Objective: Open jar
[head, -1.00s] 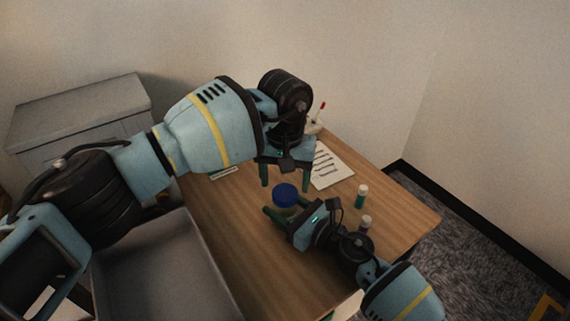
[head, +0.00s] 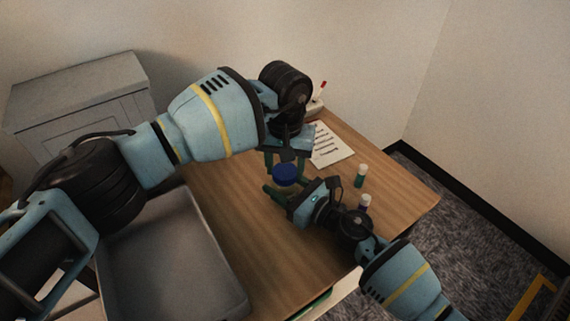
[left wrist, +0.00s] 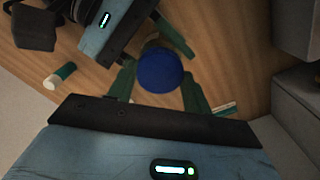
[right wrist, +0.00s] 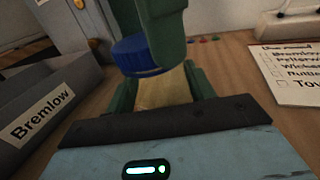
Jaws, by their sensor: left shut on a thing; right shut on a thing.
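The jar has a round blue lid (head: 285,173) and a pale yellowish body (right wrist: 163,90), and stands upright. My left gripper (head: 286,164) comes from above, with its green fingers on either side of the lid; it is shut on the lid. The lid also shows between these fingers in the left wrist view (left wrist: 160,71). My right gripper (right wrist: 162,88) reaches in from the side and is shut on the jar body below the lid. The lid is on top of the jar. Whether it has turned cannot be told. In the head view the lid and grippers hide most of the body.
Two capped vials, one green (head: 360,178) and one purple (head: 364,205), stand close to my right arm. A printed sheet (head: 331,147) lies at the back. A grey tray (head: 225,262) is at the left. The wooden table's right side (head: 405,200) is clear.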

